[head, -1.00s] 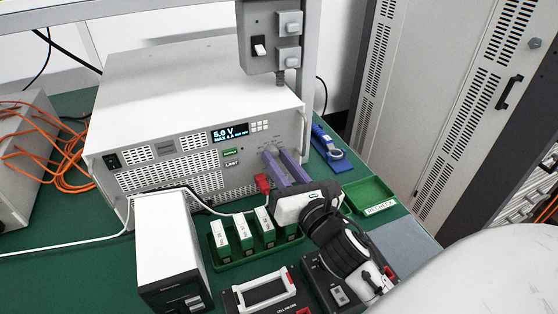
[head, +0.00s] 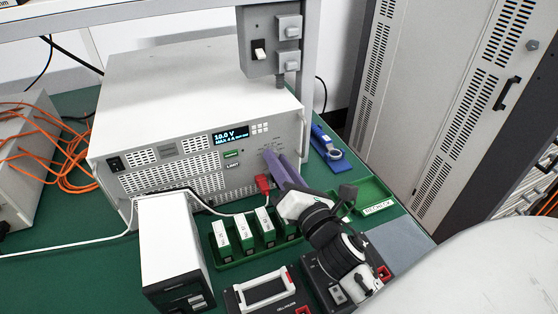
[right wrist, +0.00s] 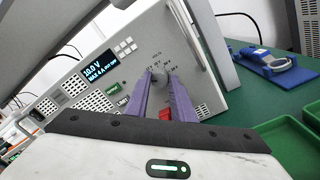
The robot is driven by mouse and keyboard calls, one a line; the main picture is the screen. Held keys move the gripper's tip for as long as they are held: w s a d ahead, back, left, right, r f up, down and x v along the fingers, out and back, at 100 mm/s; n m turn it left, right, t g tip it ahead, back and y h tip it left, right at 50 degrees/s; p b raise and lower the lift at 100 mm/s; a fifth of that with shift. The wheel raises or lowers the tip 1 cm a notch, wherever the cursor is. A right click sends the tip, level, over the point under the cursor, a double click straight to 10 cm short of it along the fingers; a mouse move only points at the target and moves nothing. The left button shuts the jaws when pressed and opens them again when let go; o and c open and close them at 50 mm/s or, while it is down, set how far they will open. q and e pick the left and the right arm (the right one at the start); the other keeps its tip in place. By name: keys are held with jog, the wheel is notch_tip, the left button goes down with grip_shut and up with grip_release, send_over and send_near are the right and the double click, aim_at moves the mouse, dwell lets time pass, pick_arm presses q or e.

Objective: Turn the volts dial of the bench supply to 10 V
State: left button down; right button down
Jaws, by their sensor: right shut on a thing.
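The bench supply (head: 200,130) is a large white box on the green bench. Its display (head: 230,134) reads 10.0 V, with a smaller line for max amps below; the display also shows in the right wrist view (right wrist: 100,67). The volts dial (right wrist: 159,76) is a small grey knob on the front panel, right of the display. My right gripper (right wrist: 158,84) has purple fingers, shut on the dial from both sides. In the head view the right gripper (head: 272,158) hides the dial. My left gripper is not in view.
A green tray (head: 225,265) with several white-and-green blocks stands before the supply. A blue tool (head: 327,143) and a green tray (head: 373,192) lie to the right.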

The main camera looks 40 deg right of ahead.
jog(key=shift+m, duration=0.6)
jog(key=c, duration=1.5)
grip_release()
jog(key=shift+s, duration=0.1)
